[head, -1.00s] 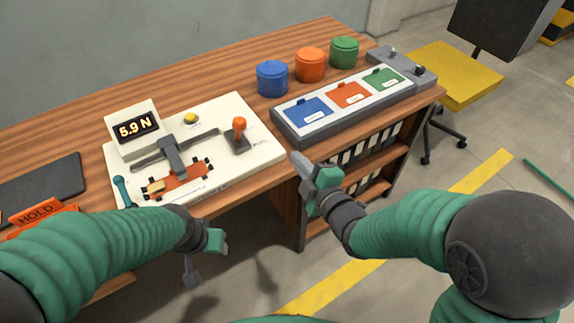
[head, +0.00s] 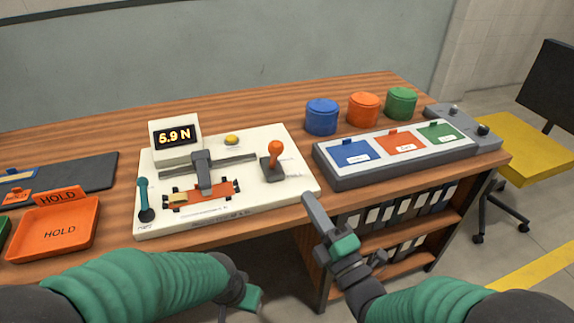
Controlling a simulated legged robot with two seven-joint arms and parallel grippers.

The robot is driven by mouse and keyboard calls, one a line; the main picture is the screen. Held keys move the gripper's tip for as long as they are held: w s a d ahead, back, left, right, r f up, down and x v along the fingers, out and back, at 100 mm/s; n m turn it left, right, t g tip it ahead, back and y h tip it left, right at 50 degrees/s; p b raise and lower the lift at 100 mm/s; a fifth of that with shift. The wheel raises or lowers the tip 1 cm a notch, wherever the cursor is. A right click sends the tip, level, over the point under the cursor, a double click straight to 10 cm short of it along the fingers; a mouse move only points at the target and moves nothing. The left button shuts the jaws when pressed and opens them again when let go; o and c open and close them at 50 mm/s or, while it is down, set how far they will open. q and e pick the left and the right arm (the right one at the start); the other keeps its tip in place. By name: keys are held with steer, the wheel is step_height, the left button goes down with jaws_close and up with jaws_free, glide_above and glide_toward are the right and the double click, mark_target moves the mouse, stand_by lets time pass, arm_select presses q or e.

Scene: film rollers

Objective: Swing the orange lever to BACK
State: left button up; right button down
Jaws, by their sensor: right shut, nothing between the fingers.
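The orange lever (head: 274,152) stands on a dark base at the right side of a white panel (head: 300,180). Its round knob is up and the stick is near upright; its position label is too small to read. My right gripper (head: 309,200) is shut and empty, just off the panel's front right corner, below and right of the lever and apart from it. My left gripper (head: 252,300) hangs low in front of the table, below the panel; its fingers are partly hidden and I cannot tell their opening.
The panel also carries a 5.9 N display (head: 174,136), a yellow button (head: 231,140), a teal lever (head: 144,200) and an orange film carriage (head: 210,193). An orange HOLD tray (head: 60,256) lies left. A three-colour tray (head: 330,176) and blue (head: 322,117), orange (head: 364,110) and green (head: 401,103) tubs stand right.

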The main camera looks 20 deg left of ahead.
mark_target(280, 154)
steer(key=b+x, duration=0.1)
steer(key=x, duration=0.9)
steer(key=shift+a+f, duration=0.15)
steer(key=shift+a, duration=0.2)
steer(key=shift+w+r, duration=0.2)
steer(key=shift+w, duration=0.1)
steer(key=shift+a, duration=0.1)
